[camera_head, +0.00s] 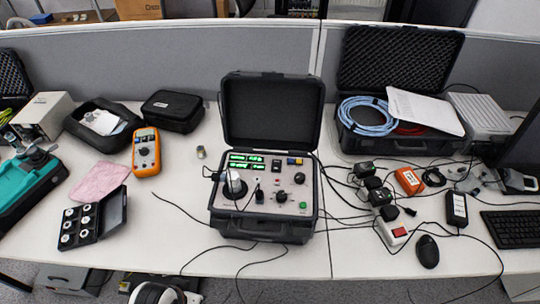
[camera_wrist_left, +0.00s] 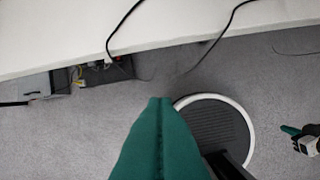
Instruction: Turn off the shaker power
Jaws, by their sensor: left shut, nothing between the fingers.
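The shaker unit (camera_head: 265,225) is a black case with its lid (camera_head: 272,112) standing open, in the middle of the table in the head view. Its grey panel has lit green displays (camera_head: 246,159), a black knob (camera_head: 299,178), a silver cylinder (camera_head: 235,183) at the left and a green button (camera_head: 303,205) at the lower right. My left gripper (camera_wrist_left: 160,100) shows in the left wrist view, its green fingers shut and empty, with floor behind it and the table edge ahead. What seems to be my right gripper (camera_wrist_left: 292,131) shows at the right edge, too small to read.
An orange multimeter (camera_head: 146,152) and a black box of round parts (camera_head: 82,231) lie left of the shaker. Black adapters (camera_head: 378,192), cables and a mouse (camera_head: 427,252) lie to its right. Cables hang over the white table's (camera_head: 375,260) front edge.

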